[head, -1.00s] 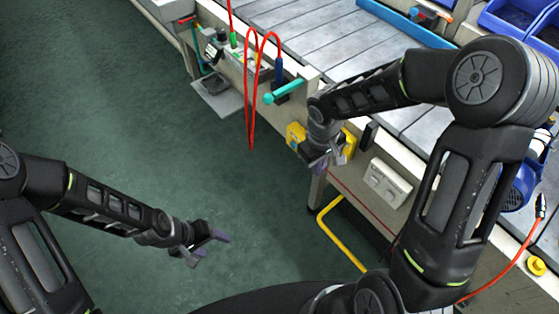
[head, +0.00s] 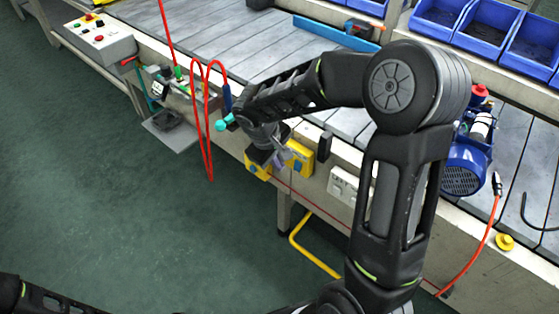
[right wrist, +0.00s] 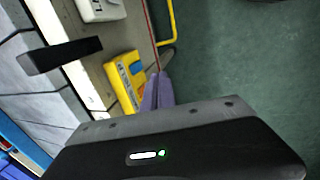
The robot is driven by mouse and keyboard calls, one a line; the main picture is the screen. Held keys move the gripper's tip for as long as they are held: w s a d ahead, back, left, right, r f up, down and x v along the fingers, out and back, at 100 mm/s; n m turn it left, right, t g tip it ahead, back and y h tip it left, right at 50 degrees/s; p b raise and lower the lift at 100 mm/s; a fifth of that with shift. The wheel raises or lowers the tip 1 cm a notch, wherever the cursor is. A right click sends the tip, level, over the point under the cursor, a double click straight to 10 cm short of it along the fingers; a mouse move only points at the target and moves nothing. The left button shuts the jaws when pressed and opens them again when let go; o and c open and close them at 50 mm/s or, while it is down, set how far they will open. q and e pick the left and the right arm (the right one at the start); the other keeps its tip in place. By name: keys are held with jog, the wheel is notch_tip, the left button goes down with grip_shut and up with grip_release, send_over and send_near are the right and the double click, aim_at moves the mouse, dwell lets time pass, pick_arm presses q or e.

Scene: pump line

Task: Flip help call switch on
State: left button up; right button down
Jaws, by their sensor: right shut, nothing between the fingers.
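A yellow box (head: 300,157) is fixed to the front side of the conveyor, and my right gripper hides its middle part. In the right wrist view the yellow box (right wrist: 124,84) shows a blue part, which looks like the switch (right wrist: 137,68); its on or off position is too small to tell. My right gripper (head: 277,163) is in front of the box, shut and empty. Its purple-grey fingertips (right wrist: 160,85) show beside the box in the wrist view; whether they touch it I cannot tell. My left gripper is out of view.
A white socket box (head: 343,184) sits right of the yellow box. A red coiled hose (head: 208,130) hangs to the left, near a teal handle (head: 222,125). A yellow rail (head: 312,248) stands below. A blue pump (head: 465,160) rests on the conveyor. The green floor is clear.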

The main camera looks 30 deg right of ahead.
aim_at(296, 170)
jog(key=d+f, duration=0.2)
jog(key=w+d+f, duration=0.1)
jog(key=d+f, duration=0.1)
jog(key=f, duration=0.1)
jog(key=d+f, duration=0.2)
jog(key=f, duration=0.1)
jog(key=shift+w+f+p, duration=0.2)
jog(key=shift+w+p, duration=0.1)
jog(key=shift+w, duration=0.1)
jog(key=b, duration=0.3)
jog(key=shift+d+f+h+b, duration=0.2)
jog(key=shift+f+h+b, duration=0.1)
jog(key=shift+f+h, duration=0.1)
jog(key=shift+r+p, duration=0.25)
jog(key=shift+p, duration=0.15)
jog(key=shift+r+p, duration=0.45)
jog(key=shift+r, duration=0.45)
jog(key=shift+a, duration=0.15)
